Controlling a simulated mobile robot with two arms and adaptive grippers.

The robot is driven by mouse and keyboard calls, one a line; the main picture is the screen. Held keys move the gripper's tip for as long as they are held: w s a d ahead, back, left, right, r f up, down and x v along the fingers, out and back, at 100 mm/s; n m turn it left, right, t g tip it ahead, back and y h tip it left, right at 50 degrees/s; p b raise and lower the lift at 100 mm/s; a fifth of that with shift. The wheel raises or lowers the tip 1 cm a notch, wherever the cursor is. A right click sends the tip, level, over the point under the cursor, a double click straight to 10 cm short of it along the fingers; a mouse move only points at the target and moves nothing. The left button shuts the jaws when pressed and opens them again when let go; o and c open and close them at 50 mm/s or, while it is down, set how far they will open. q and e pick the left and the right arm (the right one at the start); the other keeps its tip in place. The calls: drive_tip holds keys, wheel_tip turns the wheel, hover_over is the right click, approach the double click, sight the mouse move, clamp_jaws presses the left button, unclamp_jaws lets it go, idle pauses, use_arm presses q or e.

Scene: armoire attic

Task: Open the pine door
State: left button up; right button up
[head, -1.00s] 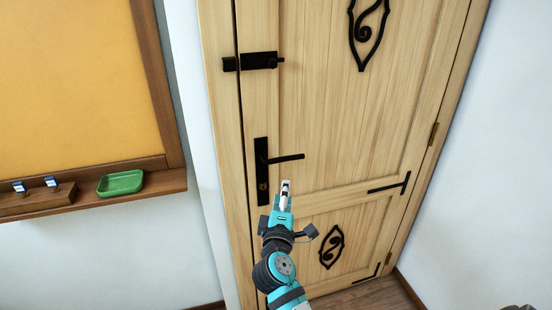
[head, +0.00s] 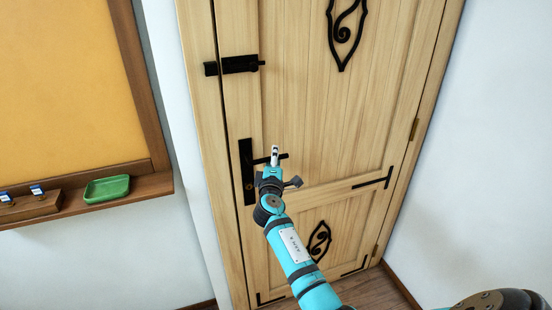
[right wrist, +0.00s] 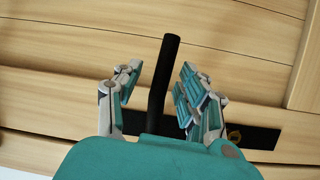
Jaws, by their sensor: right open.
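The pine door (head: 312,130) stands closed in its frame in the head view. Its black lever handle (head: 284,156) sticks out to the right from a tall black plate (head: 247,172). A black slide bolt (head: 238,65) higher up spans the gap between door and frame. My right gripper (head: 274,157) is at the lever and covers part of it. In the right wrist view the lever (right wrist: 170,55) stands between the two spread fingers of the open gripper (right wrist: 157,85), with visible space on the left side. Contact on the right side cannot be told. My left gripper is not in view.
A wooden ledge (head: 150,187) with a green tray (head: 106,190) juts from the wall left of the door, below a yellow board (head: 55,90). Hinges (head: 414,129) are on the door's right side. White wall (head: 490,170) lies to the right.

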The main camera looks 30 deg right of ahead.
clamp_jaws()
idle(0.3)
idle(0.3)
